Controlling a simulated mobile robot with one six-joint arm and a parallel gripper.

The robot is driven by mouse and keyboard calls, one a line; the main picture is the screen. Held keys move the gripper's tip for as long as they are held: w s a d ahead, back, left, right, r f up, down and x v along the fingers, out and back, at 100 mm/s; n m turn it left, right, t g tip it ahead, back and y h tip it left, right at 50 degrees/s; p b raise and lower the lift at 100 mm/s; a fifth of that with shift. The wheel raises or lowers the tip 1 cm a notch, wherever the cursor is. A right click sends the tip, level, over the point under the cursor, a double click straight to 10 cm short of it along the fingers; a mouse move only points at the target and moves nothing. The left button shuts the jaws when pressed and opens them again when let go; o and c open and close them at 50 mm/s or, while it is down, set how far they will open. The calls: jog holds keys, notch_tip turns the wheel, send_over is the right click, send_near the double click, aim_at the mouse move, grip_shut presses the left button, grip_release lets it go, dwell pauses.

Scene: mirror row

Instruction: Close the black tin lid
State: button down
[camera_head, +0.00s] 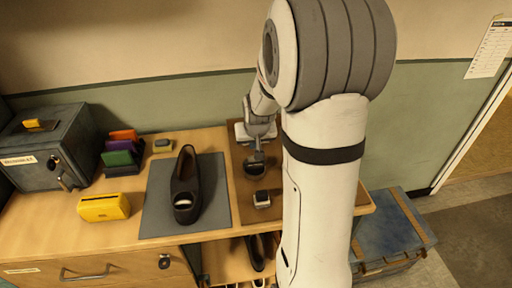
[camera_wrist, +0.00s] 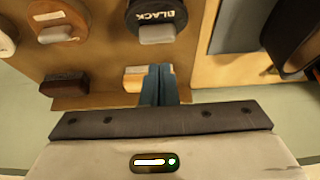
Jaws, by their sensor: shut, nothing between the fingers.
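The black tin (camera_wrist: 157,14) is at the top of the wrist view, cut off by the frame edge. Its round dark top bears the word BLACK, and a pale grey tab (camera_wrist: 157,34) shows at its near edge. In the head view a dark round tin (camera_head: 256,171) shows just below my gripper (camera_head: 256,156). I cannot tell how far its lid stands open. In the wrist view my gripper (camera_wrist: 159,82) has its blue fingers together and empty, apart in the picture from the tin.
A brown tin (camera_wrist: 55,18) stands beside the black one, with small brushes (camera_wrist: 65,83) nearby. A black shoe (camera_head: 185,187) lies on a grey mat (camera_head: 218,190). A small block (camera_head: 262,199) sits in front. A yellow box (camera_head: 104,207) and a metal box (camera_head: 45,148) stand left.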

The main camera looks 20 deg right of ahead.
aim_at(255, 164)
jog(key=shift+s+a+f, duration=0.1)
jog(key=shift+s+f, duration=0.1)
jog(key=shift+f, duration=0.35)
jog(key=shift+s+f, duration=0.2)
jog(key=shift+f, duration=0.3)
jog(key=shift+f, duration=0.1)
jog(key=shift+s+a+f+b, duration=0.15)
jog(key=shift+s+f+b, duration=0.4)
jog(key=shift+b, duration=0.65)
jog(key=shift+r+p, duration=0.35)
jog(key=shift+r, duration=0.05)
jog(key=shift+w, duration=0.1)
